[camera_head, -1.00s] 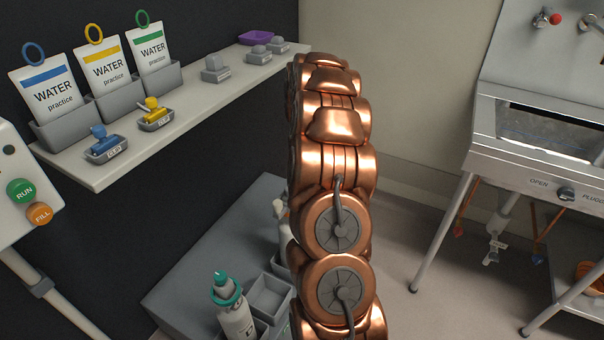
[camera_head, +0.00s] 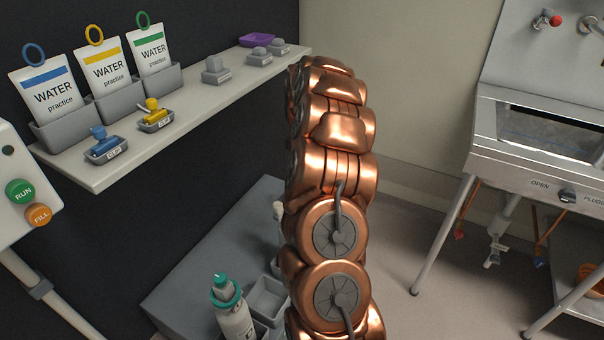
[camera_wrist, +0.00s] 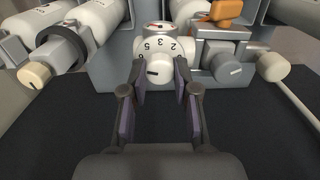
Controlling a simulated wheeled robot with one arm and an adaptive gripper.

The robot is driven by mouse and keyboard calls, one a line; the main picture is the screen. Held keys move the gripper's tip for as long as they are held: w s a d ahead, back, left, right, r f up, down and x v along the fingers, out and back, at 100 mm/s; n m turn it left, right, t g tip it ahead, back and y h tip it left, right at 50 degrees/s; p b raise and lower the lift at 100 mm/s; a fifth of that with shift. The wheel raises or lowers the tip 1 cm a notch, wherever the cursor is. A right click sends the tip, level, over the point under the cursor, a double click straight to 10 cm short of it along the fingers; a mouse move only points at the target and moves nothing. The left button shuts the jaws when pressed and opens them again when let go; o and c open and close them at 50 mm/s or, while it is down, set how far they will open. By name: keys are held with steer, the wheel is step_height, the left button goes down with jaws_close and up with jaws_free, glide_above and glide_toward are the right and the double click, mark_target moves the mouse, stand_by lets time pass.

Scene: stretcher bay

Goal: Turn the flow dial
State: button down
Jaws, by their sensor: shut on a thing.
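The flow dial (camera_wrist: 159,72) is a pale round knob with a dark pointer line on its front. It shows in the middle of the wrist view, below a white collar with black numbers (camera_wrist: 161,45). My gripper (camera_wrist: 160,82) has one finger on each side of the dial and is shut on it. The dial's sides are partly hidden by the fingertips. The head view shows my copper-coloured arm, but neither the gripper nor the dial.
An orange lever (camera_wrist: 226,12) and a grey knob (camera_wrist: 229,68) sit close right of the dial. A cream knob (camera_wrist: 34,75) is at left. In the head view, a shelf (camera_head: 180,115) holds water pouches (camera_head: 50,92), and a steel sink stand (camera_head: 535,150) stands at right.

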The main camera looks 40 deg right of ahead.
steer(key=shift+n, duration=0.3)
steer(key=c, duration=0.9)
jaws_free()
steer(key=shift+o, duration=0.2)
step_height(320, 180, up, 12)
stand_by(0.6)
